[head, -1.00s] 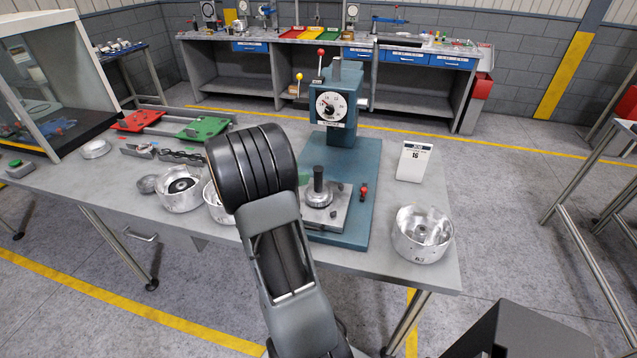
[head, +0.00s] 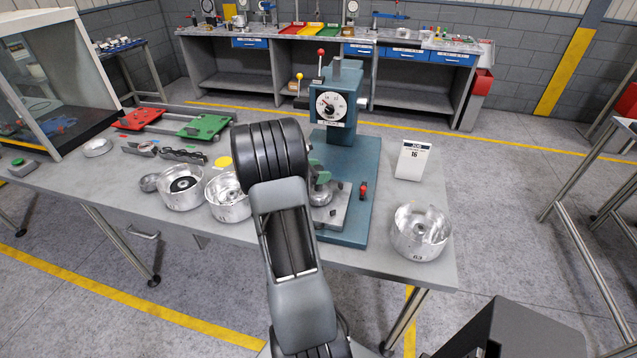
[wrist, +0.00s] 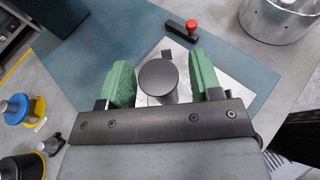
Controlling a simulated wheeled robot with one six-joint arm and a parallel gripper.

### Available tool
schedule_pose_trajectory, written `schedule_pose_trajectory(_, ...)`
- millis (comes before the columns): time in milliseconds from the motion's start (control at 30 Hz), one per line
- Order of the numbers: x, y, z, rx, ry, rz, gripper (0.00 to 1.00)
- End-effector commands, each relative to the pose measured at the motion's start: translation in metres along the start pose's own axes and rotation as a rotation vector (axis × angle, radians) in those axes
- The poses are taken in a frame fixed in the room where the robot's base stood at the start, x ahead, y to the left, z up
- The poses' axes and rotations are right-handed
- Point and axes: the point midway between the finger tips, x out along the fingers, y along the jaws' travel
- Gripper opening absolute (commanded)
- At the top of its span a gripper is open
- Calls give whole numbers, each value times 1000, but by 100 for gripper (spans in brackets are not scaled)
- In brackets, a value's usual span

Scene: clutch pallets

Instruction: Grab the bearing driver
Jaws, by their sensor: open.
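The bearing driver is a dark grey upright rod with a round top (wrist: 158,76), on the metal plate of the press. In the wrist view my gripper (wrist: 160,66) is open, with one green finger on each side of the driver and visible gaps between. In the head view my arm hides most of the driver, and a green finger shows beside it. The silver round piece (head: 321,197) at its foot is partly visible. I cannot tell how far down the rod the fingers reach.
The blue-green arbor press (head: 341,100) stands just behind. A red-knobbed piece (head: 363,188), a white job card (head: 413,160) and a silver drum (head: 420,232) are to the right. More silver drums (head: 181,190) stand to the left.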

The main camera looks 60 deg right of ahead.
Motion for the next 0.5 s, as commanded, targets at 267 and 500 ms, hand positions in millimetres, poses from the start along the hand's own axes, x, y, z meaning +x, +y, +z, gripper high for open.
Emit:
schedule_pose_trajectory(267,0,0,0,0,0,0,37)
schedule_pose_trajectory(500,0,0,0,0,0,0,14)
